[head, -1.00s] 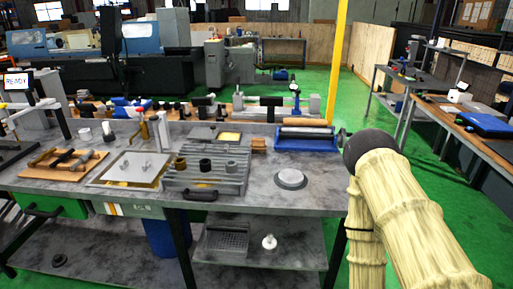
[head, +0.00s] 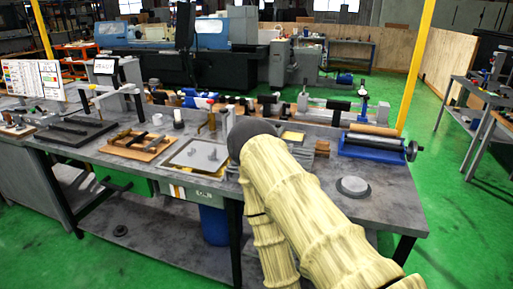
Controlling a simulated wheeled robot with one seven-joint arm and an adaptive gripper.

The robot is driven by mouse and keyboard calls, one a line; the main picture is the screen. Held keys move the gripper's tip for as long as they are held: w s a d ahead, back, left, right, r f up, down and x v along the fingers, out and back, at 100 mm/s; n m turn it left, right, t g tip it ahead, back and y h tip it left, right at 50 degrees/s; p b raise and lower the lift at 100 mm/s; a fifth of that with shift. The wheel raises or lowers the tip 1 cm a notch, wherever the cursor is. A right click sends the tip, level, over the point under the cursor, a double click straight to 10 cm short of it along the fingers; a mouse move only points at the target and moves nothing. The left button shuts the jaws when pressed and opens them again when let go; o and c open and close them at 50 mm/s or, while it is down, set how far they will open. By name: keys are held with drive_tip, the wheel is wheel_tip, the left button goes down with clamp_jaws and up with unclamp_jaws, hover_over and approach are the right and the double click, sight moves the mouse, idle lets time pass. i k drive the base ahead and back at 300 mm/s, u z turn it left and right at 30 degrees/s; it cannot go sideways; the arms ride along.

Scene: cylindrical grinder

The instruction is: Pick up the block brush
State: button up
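A small brown block (head: 322,147), which may be the block brush, sits on the grey workbench (head: 385,205). It is near the back, between my arm and the blue tray; it is too small to make out bristles. My arm in its cream sleeve reaches in from the lower right and crosses the bench in the picture. My gripper does not show, so I cannot tell where it is or whether it is open.
A blue tray with a roller (head: 373,149) stands right of the brown block. A round grey disc (head: 353,187) lies near the front right.

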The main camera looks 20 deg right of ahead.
sight(322, 149)
drive_tip(key=u, duration=1.95)
drive_tip(key=k, duration=1.55)
drive_tip(key=z, duration=1.85)
